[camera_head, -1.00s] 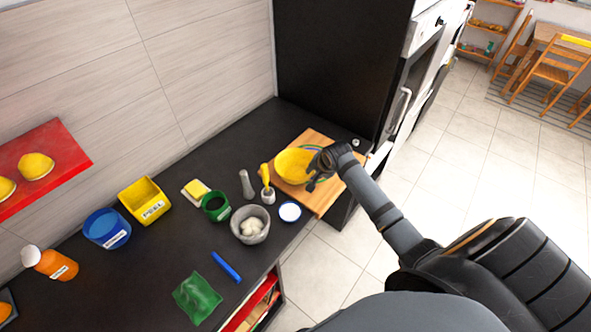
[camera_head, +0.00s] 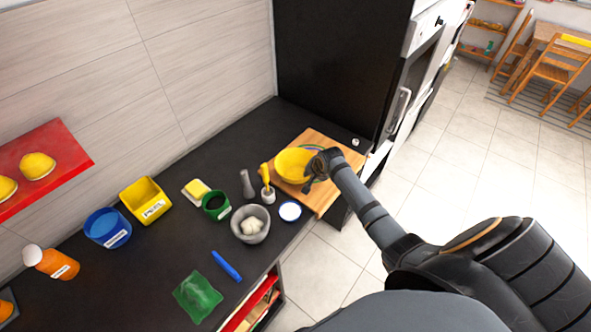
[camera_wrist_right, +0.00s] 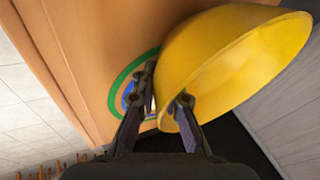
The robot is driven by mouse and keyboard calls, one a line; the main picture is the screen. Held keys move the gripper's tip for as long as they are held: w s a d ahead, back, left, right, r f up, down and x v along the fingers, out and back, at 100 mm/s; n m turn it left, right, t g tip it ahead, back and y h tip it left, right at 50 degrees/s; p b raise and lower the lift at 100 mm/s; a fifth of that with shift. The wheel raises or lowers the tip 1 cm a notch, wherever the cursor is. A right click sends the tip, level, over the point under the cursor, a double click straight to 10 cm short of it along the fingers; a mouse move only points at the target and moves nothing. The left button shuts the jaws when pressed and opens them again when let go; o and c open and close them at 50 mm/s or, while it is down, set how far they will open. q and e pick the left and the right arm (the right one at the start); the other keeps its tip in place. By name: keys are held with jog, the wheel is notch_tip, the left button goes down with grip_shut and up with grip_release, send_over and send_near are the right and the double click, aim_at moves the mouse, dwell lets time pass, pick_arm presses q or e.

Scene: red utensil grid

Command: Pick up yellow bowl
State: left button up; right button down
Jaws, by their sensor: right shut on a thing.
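The yellow bowl (camera_head: 293,164) is at the wooden cutting board (camera_head: 322,197) at the far right end of the counter. My right gripper (camera_head: 318,163) is at the bowl's right edge in the head view. In the right wrist view, its two fingers (camera_wrist_right: 163,100) are shut on the rim of the bowl (camera_wrist_right: 235,62), one finger on each side of the wall. A green and blue ring mark (camera_wrist_right: 122,88) on the board shows beside the bowl. I cannot tell for sure whether the bowl is clear of the board. My left gripper is not in view.
A white-lidded round dish (camera_head: 290,211), a yellow-handled brush (camera_head: 266,182) and a grey mortar (camera_head: 251,225) stand left of the board. A dark tall cabinet (camera_head: 340,65) rises behind it. Open floor lies to the right.

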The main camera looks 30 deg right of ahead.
jog(key=shift+w, duration=0.15)
jog(key=shift+r+b, duration=0.4)
jog(key=shift+r, duration=0.1)
jog(key=shift+r+b, duration=0.5)
jog(key=shift+r, duration=0.15)
jog(key=s+d+r+p, duration=0.2)
jog(key=s+r, duration=0.3)
jog(key=s, duration=0.1)
jog(key=s+d+r+p, duration=0.2)
jog(key=s+d+r, duration=0.1)
jog(key=s+r, duration=0.2)
jog(key=shift+s+d+r, duration=0.3)
jog(key=shift+s+r, duration=0.1)
jog(key=shift+s, duration=0.6)
